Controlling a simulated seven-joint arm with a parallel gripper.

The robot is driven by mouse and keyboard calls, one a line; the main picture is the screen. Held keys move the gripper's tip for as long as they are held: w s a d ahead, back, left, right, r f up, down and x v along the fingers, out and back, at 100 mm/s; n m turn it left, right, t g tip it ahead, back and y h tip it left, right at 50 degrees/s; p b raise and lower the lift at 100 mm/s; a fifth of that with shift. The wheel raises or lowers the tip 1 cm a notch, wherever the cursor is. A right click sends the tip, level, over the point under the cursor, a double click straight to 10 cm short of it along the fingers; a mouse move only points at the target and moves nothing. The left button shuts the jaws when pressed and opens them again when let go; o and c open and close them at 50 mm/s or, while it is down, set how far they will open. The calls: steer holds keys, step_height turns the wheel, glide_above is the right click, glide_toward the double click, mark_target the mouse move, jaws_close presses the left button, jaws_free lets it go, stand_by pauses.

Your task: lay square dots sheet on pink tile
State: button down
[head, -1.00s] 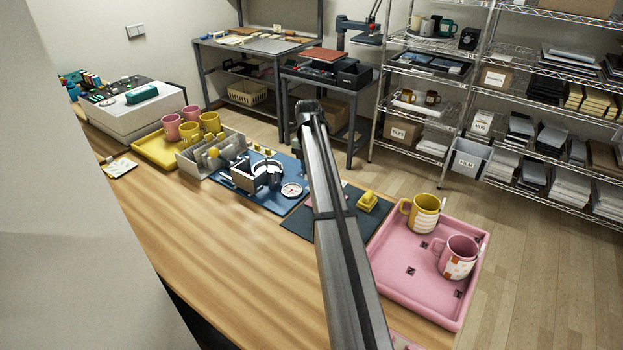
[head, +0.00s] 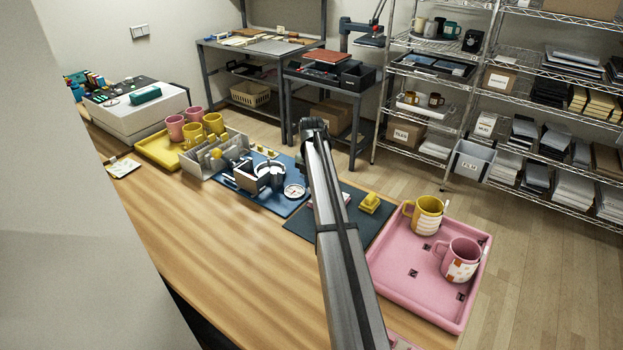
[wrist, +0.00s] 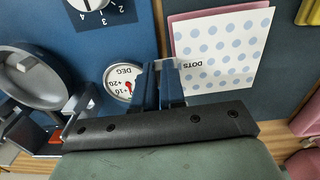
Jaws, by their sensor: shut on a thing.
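The white square dots sheet (wrist: 222,48), with pale blue dots and the word DOTS, lies over the pink tile (wrist: 182,22) in the wrist view. Pink shows along the sheet's top and left edges, so the two are not fully lined up. I cannot tell whether the sheet touches the tile. My gripper (wrist: 168,80) is shut on the sheet at its left edge, with a pale tab between the fingertips. In the head view my arm hides the fingers and most of the sheet.
A dark mat (head: 304,226) lies under the tile, with a yellow block (head: 369,203) on it. The blue board (head: 290,206) with a press and dial is at left. A pink tray (head: 408,298) with two mugs is at right. The front wooden tabletop is clear.

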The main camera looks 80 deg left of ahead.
steer(key=shift+f, duration=0.45)
steer(key=c, duration=1.1)
jaws_free()
steer(key=shift+r, duration=0.1)
step_height(320, 180, up, 14)
steer(key=shift+f, duration=0.15)
